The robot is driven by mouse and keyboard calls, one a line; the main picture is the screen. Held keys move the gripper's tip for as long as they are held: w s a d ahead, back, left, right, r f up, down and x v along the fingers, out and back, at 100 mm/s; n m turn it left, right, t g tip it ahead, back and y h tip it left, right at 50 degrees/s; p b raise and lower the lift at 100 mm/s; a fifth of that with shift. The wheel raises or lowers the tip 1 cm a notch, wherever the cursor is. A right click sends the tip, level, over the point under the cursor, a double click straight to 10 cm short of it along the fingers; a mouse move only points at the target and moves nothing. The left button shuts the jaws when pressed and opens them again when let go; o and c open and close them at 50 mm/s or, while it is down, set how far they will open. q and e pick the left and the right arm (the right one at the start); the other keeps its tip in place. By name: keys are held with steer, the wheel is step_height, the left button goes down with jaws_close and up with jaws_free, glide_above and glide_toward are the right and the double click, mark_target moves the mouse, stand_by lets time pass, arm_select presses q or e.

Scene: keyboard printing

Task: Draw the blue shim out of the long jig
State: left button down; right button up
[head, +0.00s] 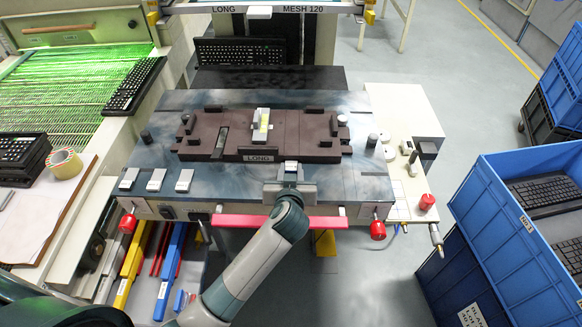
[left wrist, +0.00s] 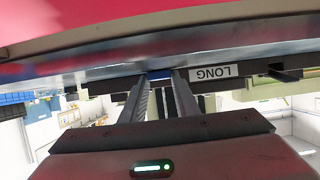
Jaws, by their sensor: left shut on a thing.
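The long jig (head: 300,128) is a dark brown plate with raised blocks, lying on the blue-grey table top; its front edge has a LONG label (head: 258,158). The label shows upside down in the left wrist view (left wrist: 214,73). My left gripper (head: 291,167) is at the jig's front edge, just right of the label. In the left wrist view its two fingers (left wrist: 161,78) are shut on the blue shim (left wrist: 159,74), of which only a small blue end shows between the tips. The rest of the shim is hidden. My right gripper is not in view.
A red bar (head: 240,221) runs along the table's front, below my left arm. Red knobs (head: 378,230) stand at the front corners. Grey blocks (head: 156,180) lie at the table's left front. Blue crates (head: 500,210) stand at the right.

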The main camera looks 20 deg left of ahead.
mark_target(291, 172)
arm_select(q)
steer(key=shift+s+d+p, duration=0.2)
steer(key=shift+s+d, duration=0.05)
steer(key=shift+s, duration=0.5)
steer(key=shift+s+d+p, duration=0.15)
steer(key=shift+s+d, duration=0.05)
steer(key=shift+s, duration=0.55)
steer(key=shift+s+d, duration=0.25)
steer(key=shift+s, duration=0.6)
steer(key=shift+s+d+r+p, duration=0.25)
steer(key=shift+s+r+p, duration=0.65)
steer(key=shift+s+p, duration=0.1)
steer(key=shift+p+v, duration=0.6)
steer(key=shift+v, duration=0.55)
steer(key=shift+w+r, duration=0.1)
steer(key=shift+r, duration=0.15)
